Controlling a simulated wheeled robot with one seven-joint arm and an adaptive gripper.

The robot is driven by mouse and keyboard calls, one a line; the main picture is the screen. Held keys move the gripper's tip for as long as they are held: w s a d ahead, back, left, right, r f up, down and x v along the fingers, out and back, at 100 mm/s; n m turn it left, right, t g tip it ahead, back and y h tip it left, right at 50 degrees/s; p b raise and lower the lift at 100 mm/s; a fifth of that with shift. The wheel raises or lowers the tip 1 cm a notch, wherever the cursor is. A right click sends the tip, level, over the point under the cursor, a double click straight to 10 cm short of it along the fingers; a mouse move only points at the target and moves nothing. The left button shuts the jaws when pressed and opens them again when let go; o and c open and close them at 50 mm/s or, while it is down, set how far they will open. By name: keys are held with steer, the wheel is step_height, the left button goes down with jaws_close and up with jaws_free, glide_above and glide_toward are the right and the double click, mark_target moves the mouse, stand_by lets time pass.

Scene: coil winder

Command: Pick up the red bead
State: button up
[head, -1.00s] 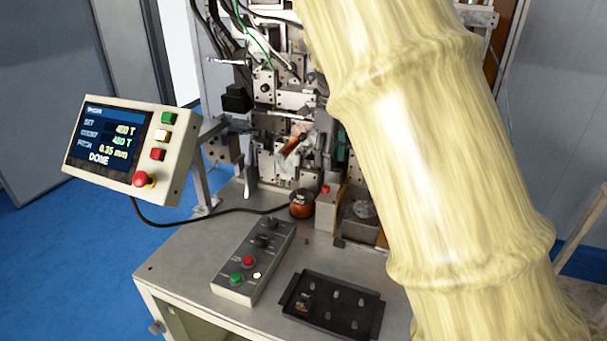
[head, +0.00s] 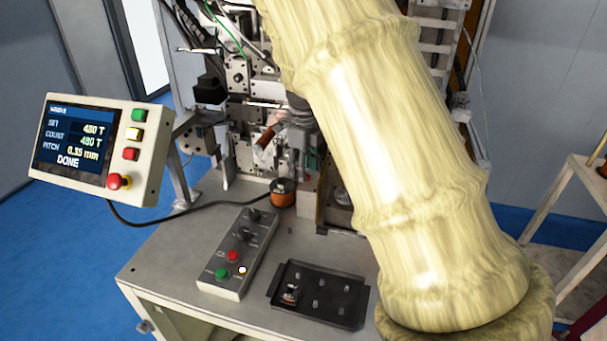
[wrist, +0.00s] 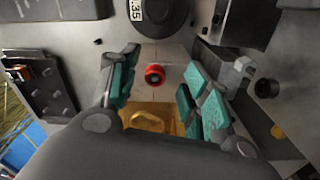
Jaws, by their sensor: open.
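The red bead (wrist: 155,75), a small red ring with a dark centre, shows in the wrist view on a grey surface. It lies between the two teal-padded fingers of my gripper (wrist: 160,82), with a gap on each side. My gripper is open and holds nothing. How far the fingertips are above the bead is hard to tell. In the head view my gripper (head: 303,150) is in front of the winding machine, partly behind my arm, and I cannot make out the bead there.
A copper-wound spool (head: 283,193) stands left of my gripper. A control box with buttons (head: 237,253) and a black tray (head: 320,293) lie on the bench (head: 180,255). The display panel (head: 98,150) is at left. Dark fixtures (wrist: 250,25) stand close at right in the wrist view.

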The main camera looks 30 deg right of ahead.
steer(key=shift+w+f, duration=0.15)
steer(key=shift+f, duration=0.25)
steer(key=shift+d+f, duration=0.1)
steer(key=shift+f, duration=0.15)
steer(key=shift+s, duration=0.4)
steer(key=shift+s+r, duration=0.45)
steer(key=shift+s, duration=0.35)
steer(key=shift+c, duration=0.8)
steer(key=shift+w+f, duration=0.6)
steer(key=shift+w, duration=0.2)
steer(key=c, duration=0.4)
steer(key=shift+c, duration=0.8)
steer(key=shift+s+r, duration=0.3)
steer(key=shift+s, duration=0.1)
steer(key=shift+c, duration=0.2)
steer(key=shift+w+f, duration=0.1)
steer(key=shift+w, duration=0.05)
